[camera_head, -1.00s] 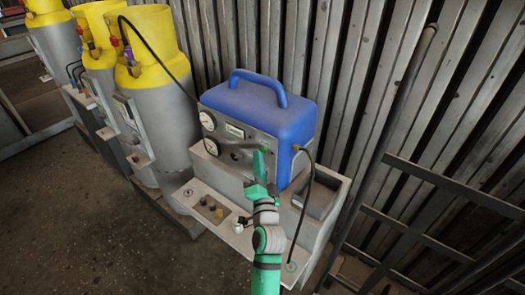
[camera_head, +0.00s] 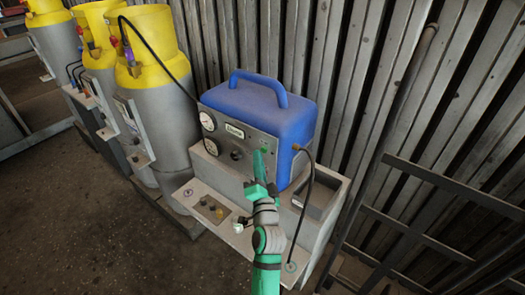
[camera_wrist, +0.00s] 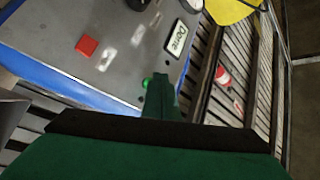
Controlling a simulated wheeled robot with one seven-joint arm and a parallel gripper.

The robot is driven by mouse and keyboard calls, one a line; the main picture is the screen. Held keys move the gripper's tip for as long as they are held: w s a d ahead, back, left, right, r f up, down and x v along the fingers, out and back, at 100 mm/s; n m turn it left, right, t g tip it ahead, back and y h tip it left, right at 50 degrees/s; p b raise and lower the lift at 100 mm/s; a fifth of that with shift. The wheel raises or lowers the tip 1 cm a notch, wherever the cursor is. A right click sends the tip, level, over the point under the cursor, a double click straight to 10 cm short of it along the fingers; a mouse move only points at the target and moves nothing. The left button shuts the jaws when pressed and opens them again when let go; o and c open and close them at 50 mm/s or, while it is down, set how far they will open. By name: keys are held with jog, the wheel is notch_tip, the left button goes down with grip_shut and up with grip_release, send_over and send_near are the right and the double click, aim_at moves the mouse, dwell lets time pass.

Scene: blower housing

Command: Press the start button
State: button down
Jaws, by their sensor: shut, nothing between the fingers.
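The blue machine (camera_head: 262,112) has a grey front panel with gauges and a label. In the wrist view, a green button (camera_wrist: 147,82) and a red square button (camera_wrist: 86,46) sit on that grey panel (camera_wrist: 115,62). My gripper (camera_head: 259,158) is in front of the panel's right part, its fingers closed together and empty. In the wrist view my gripper's tip (camera_wrist: 160,84) appears just beside the green button. I cannot tell whether it touches the button. My fingers and wrist hide part of the panel.
Yellow-topped grey cylinders (camera_head: 158,90) stand to the left. A black hose (camera_head: 155,50) runs from them to the machine. The machine sits on a grey base (camera_head: 325,190) with a lower control ledge (camera_head: 190,198). A corrugated wall (camera_head: 370,70) stands behind and metal railing (camera_head: 430,180) to the right.

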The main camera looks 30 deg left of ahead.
jog(key=shift+w, duration=0.1)
dwell(0.6)
jog(key=shift+w, duration=0.35)
dwell(0.4)
jog(key=shift+s, duration=0.45)
jog(key=s, duration=0.6)
jog(key=shift+a, duration=0.2)
dwell(0.3)
dwell(0.8)
